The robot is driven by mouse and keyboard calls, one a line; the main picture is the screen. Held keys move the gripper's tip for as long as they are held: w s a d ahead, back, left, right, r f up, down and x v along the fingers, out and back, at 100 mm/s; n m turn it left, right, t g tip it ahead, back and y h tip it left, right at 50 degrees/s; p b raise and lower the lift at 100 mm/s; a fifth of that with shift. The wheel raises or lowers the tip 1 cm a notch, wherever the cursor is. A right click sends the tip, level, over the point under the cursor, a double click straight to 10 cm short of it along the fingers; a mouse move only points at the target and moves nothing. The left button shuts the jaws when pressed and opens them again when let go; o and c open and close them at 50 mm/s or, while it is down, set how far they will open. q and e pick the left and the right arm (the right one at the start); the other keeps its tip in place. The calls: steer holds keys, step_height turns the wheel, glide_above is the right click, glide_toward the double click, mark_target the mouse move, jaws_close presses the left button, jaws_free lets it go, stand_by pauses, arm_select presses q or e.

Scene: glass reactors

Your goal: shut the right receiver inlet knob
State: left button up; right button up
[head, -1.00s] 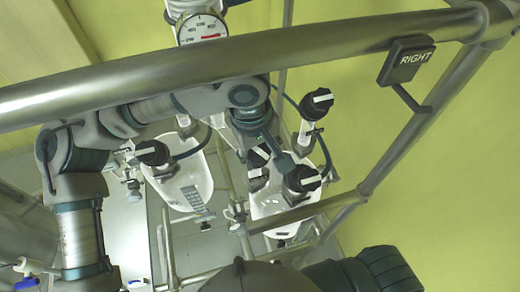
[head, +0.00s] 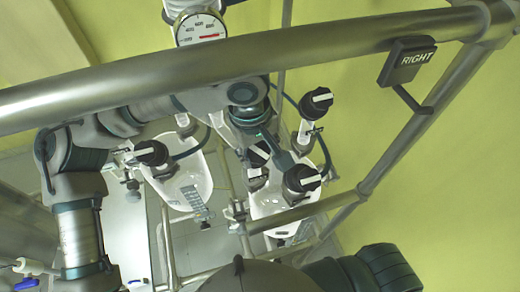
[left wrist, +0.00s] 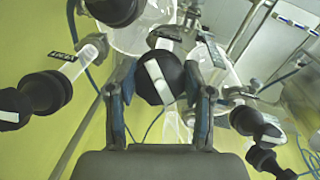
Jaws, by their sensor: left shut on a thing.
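My left gripper (head: 294,167) reaches in from the upper left. It is shut on a black round knob (head: 302,178) with a white bar, at the front of the right glass receiver (head: 275,204). In the left wrist view, the two fingers (left wrist: 160,100) stand on either side of the black knob (left wrist: 158,80), and its white bar runs slantwise. The exact finger contact is hard to see. The right side is marked by a RIGHT sign (head: 408,60). My right gripper is not in view.
A second black knob (head: 258,153) is close to the left of the held one, and another (head: 316,101) is above. A left receiver (head: 184,186) has its own knob (head: 152,152). A thick metal rail (head: 330,48) crosses in front, below a round gauge (head: 200,27).

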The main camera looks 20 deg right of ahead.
mark_target(253, 148)
arm_select(q)
steer(key=shift+w+f, duration=0.1)
stand_by(0.6)
steer(key=o, duration=1.2)
steer(key=shift+w, duration=0.1)
steer(key=shift+c, duration=0.2)
steer(key=shift+w+f, duration=0.1)
steer(key=shift+w, duration=0.25)
steer(key=shift+s+r, duration=0.2)
steer(key=shift+r, duration=0.3)
step_height(253, 148, up, 11)
steer(key=a, duration=0.1)
steer(key=shift+w, duration=0.15)
steer(key=shift+f, duration=0.2)
